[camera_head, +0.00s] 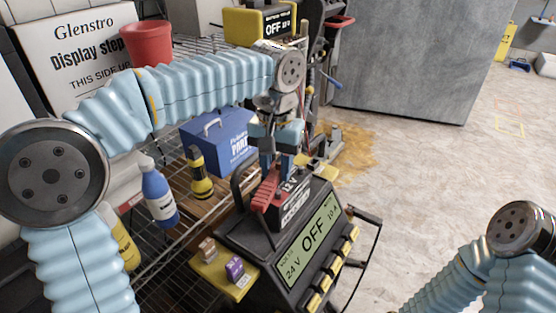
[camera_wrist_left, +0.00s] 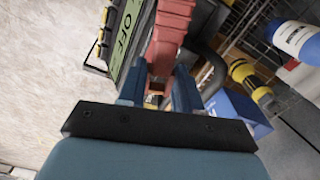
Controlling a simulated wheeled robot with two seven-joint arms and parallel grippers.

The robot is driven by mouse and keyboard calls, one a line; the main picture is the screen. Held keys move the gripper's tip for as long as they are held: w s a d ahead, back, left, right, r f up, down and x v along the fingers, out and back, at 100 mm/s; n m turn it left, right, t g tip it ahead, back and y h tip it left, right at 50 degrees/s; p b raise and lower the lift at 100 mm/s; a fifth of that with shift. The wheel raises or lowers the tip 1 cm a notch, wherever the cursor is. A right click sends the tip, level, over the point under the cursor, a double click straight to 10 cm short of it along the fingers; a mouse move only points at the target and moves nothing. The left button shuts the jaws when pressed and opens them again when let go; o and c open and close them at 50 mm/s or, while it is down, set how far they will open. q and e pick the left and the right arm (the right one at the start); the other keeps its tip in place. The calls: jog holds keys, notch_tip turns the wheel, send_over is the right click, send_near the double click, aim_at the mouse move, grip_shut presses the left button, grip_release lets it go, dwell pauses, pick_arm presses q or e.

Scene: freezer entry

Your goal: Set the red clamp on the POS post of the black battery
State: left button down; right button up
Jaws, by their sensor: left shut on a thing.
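My left gripper (camera_head: 277,162) points down and is shut on the red clamp (camera_head: 267,190). In the left wrist view the fingers (camera_wrist_left: 158,88) lie on either side of the red clamp (camera_wrist_left: 171,28). The clamp hangs against the left side of a small black case marked 12 V (camera_head: 294,206), which appears to be the black battery; I cannot tell whether they touch. The POS post is not discernible. My right arm shows at the lower right of the head view, but its gripper is out of view.
A black charger reading OFF 24 V (camera_head: 312,236) is below the clamp, with a yellow tray (camera_head: 215,280) at its left.

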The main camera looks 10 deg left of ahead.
aim_at(276, 201)
pick_arm(q)
jog(key=shift+f+b, duration=1.3)
jog(key=shift+f, duration=0.7)
jog(key=shift+s, duration=0.1)
jog(key=shift+p, duration=0.6)
jog(key=shift+f+b, duration=0.9)
jog(key=shift+f, duration=0.5)
jog(key=c, duration=0.7)
grip_release()
notch_tip(276, 201, up, 14)
jog(key=p, duration=0.2)
jog(key=shift+p, duration=0.3)
